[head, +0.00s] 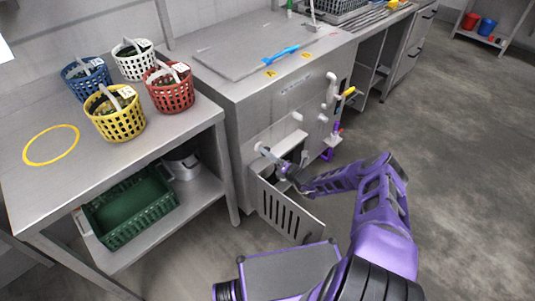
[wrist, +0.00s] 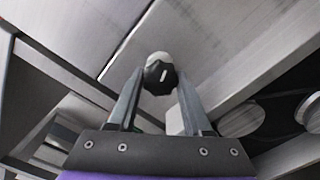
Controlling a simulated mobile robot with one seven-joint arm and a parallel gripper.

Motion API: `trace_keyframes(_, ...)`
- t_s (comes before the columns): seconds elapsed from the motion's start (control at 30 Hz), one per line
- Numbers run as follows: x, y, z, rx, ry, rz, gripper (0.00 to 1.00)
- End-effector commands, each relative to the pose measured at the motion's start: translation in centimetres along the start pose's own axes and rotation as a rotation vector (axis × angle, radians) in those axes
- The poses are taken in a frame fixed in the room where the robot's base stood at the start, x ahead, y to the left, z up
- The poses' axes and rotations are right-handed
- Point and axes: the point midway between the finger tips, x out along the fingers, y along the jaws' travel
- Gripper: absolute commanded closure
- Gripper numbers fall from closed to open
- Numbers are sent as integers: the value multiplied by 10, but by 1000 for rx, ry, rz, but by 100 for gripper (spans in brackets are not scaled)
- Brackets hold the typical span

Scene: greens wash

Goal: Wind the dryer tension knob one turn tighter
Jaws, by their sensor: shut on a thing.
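The dryer tension knob (wrist: 159,76) shows in the wrist view as a dark, lobed knob with a short white mark on its face and a pale part behind it. My gripper (wrist: 160,88) has one finger on each side of the knob and is shut on it. In the head view my gripper (head: 284,169) is at the opening low on the front of the steel cabinet (head: 285,100), above the open slotted door (head: 284,213). The knob is too small and covered to make out there.
Left of the cabinet is a steel table (head: 95,165) with yellow (head: 116,124), red (head: 172,97), blue (head: 87,85) and white (head: 133,67) baskets. A green crate (head: 128,208) sits on its lower shelf. Handles and pipes stick out right of my gripper. The floor at right is clear.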

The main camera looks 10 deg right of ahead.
Motion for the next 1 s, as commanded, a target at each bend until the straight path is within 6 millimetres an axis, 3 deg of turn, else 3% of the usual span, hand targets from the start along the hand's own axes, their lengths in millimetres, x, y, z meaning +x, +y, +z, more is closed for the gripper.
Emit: trace_keyframes(1.0, 0, 2, 2, 964, -1, 1, 100)
